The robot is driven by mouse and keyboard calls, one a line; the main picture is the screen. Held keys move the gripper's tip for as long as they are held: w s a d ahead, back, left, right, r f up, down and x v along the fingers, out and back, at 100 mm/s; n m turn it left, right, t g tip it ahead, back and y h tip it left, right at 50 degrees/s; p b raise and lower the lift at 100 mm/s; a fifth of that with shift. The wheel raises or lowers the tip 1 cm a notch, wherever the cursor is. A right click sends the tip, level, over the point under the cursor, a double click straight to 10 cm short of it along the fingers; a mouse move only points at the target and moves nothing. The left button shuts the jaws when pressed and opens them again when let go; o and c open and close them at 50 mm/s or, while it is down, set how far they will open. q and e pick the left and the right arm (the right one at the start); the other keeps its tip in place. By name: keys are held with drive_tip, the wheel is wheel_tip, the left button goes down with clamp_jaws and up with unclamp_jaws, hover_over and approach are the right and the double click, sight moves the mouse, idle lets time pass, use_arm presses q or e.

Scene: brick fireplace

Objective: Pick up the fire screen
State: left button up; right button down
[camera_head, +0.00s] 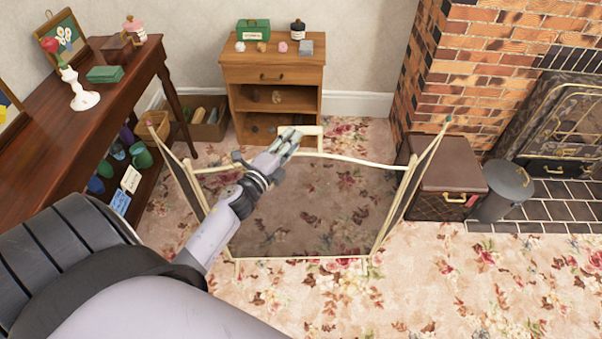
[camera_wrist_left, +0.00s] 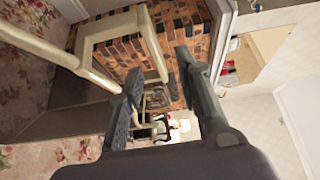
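The fire screen (camera_head: 315,205) stands upright on the carpet, with a cream frame, dark see-through mesh and angled side panels. Its cream handle (camera_head: 319,137) rises from the middle of the top edge. My left gripper (camera_head: 290,137) is at the top edge, at the left end of the handle. In the left wrist view the fingers (camera_wrist_left: 158,68) are apart, and the handle (camera_wrist_left: 150,40) shows between and beyond them. I cannot tell whether a finger touches it. My left forearm covers part of the screen's left side. My right gripper is not in view.
A wooden cabinet (camera_head: 272,75) with small items stands behind the screen. A dark wood table (camera_head: 75,100) is at the left. A brown box (camera_head: 440,175) and a grey bin (camera_head: 503,190) stand at the right by the brick fireplace (camera_head: 480,60). The front carpet is clear.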

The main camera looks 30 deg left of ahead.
sight(306, 129)
use_arm(q)
drive_tip(key=w, duration=0.6)
drive_tip(key=shift+w+d+f, duration=0.2)
drive_tip(key=shift+w+d, duration=0.05)
drive_tip(key=shift+c, duration=0.4)
clamp_jaws()
idle(0.4)
drive_tip(key=shift+w+r, duration=0.1)
drive_tip(key=shift+r, duration=0.2)
